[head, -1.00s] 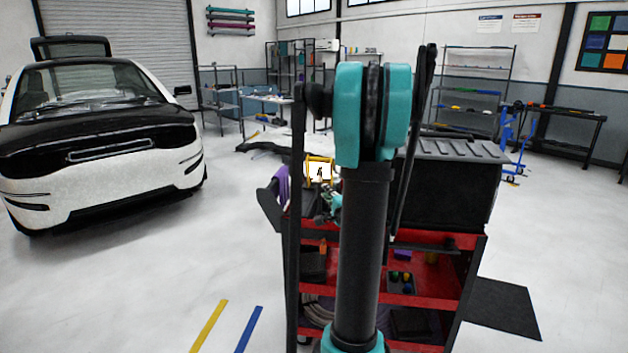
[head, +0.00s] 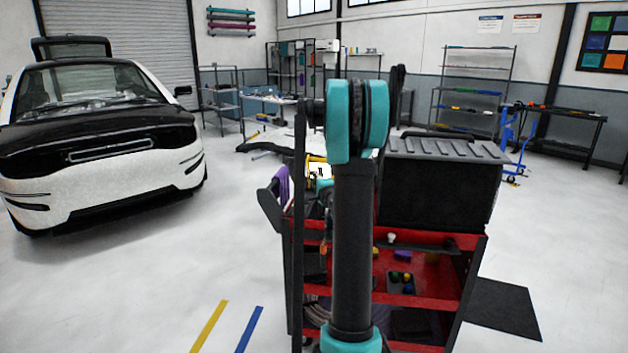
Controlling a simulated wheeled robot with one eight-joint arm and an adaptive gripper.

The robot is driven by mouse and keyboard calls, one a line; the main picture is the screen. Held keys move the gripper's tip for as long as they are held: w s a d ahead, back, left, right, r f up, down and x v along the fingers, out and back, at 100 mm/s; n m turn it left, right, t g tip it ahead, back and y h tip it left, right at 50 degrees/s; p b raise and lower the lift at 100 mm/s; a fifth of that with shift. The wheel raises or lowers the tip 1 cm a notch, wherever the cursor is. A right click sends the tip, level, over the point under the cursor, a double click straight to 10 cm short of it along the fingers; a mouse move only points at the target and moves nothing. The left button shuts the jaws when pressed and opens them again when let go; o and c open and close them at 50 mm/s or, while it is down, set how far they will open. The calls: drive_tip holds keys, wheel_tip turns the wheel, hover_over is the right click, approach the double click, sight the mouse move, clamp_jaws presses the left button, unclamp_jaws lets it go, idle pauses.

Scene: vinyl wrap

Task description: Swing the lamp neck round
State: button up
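A yellow-framed thing with a bright white face, which looks like the work lamp (head: 317,168), stands at the back left of the red tool cart (head: 462,298). My upright arm link covers its right side, and its neck cannot be made out. A small teal part of my arm shows just below the bright face. My gripper is mostly or wholly hidden behind the arm; its fingers cannot be made out, nor whether they touch the lamp.
A black ribbed case (head: 436,190) sits on the cart's right side. A purple cloth (head: 281,183) hangs at its left. A white car with a black hood (head: 100,165) stands at left. Shelves and a workbench (head: 560,125) line the back.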

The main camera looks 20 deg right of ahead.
clamp_jaws()
drive_tip(key=shift+y, duration=0.3)
drive_tip(key=n+y, duration=0.1)
drive_tip(key=y, duration=0.1)
drive_tip(key=n+y, duration=0.1)
drive_tip(key=y, duration=0.1)
drive_tip(key=s+d+n+y, duration=0.1)
drive_tip(key=n+y, duration=0.1)
drive_tip(key=shift+g, duration=0.4)
drive_tip(key=n+g+y, duration=0.1)
drive_tip(key=n+y, duration=0.1)
drive_tip(key=n+g+y, duration=0.2)
drive_tip(key=y, duration=0.1)
drive_tip(key=s+d+n+g+y, duration=0.1)
drive_tip(key=n+y, duration=0.1)
drive_tip(key=shift+g, duration=0.3)
drive_tip(key=shift+g+y, duration=0.3)
drive_tip(key=shift+y, duration=0.1)
unclamp_jaws()
